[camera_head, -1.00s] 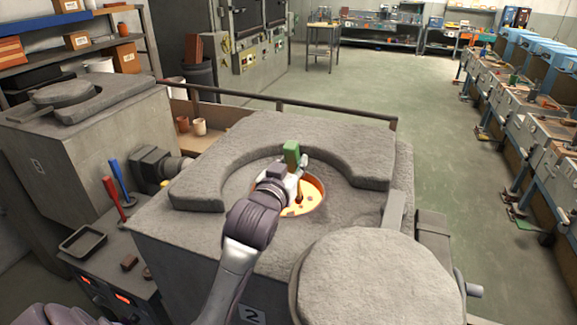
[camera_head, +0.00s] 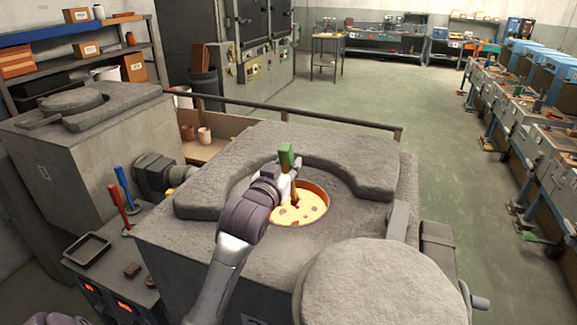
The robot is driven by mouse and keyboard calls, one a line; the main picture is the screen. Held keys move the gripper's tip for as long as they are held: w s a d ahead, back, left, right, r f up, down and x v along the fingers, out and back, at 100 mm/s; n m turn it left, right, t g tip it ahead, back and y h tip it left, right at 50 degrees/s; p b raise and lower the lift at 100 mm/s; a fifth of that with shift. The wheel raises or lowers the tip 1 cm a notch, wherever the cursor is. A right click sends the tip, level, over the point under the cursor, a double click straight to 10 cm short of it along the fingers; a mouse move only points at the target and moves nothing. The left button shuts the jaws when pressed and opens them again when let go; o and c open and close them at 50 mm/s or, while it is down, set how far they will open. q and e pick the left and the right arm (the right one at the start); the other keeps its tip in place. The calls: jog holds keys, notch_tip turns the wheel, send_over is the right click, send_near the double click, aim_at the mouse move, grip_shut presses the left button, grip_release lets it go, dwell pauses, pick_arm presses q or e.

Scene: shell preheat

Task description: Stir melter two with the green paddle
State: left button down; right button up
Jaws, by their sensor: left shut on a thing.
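Melter two (camera_head: 350,155) stands in the middle, a grey block with a round opening. Glowing orange-yellow melt (camera_head: 312,206) with darker patches shows in the opening. Its round grey lid (camera_head: 372,290) is swung aside at the front right. The green paddle (camera_head: 286,157) stands roughly upright, its green handle above my left gripper (camera_head: 287,184) and its lower part reaching down into the opening. My left gripper is shut on the green paddle at the left side of the opening. The paddle's lower end is hidden. My right gripper does not show.
A red-handled tool (camera_head: 117,205) and a blue-handled tool (camera_head: 123,183) stand at the left beside a dark tray (camera_head: 87,248). Another melter (camera_head: 85,150) with its lid on stands at the back left. A rail (camera_head: 290,113) runs behind melter two.

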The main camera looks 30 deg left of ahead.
pick_arm(q)
jog(key=shift+r, duration=5.5)
